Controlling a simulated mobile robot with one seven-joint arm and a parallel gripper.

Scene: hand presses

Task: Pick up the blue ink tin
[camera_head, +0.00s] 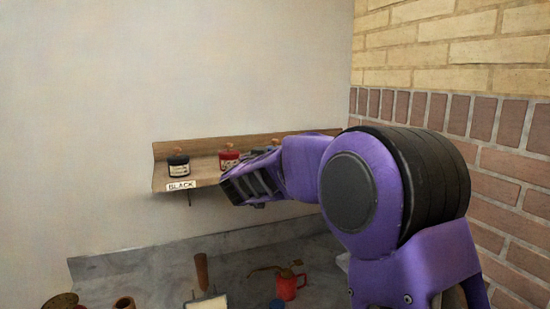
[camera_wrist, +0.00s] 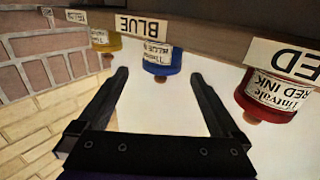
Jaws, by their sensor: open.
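The blue ink tin (camera_wrist: 160,67) shows upside down in the wrist view, under a BLUE label (camera_wrist: 141,28). It has a pale paper label and a small wooden knob. My gripper (camera_wrist: 160,77) is open and empty. Its two black fingers point at the tin, one on each side of it in the picture, and the tin appears just beyond the fingertips. In the head view my gripper (camera_head: 248,186) is in front of the wooden shelf (camera_head: 203,171) and I cannot clearly make out the blue tin behind it.
A red ink tin (camera_wrist: 271,95) stands to the right in the wrist view, a yellow one (camera_wrist: 104,44) to the left. A black tin (camera_head: 178,167) stands at the shelf's left end. Below, the grey bench holds a red can (camera_head: 288,286) and a wooden handle (camera_head: 201,271).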

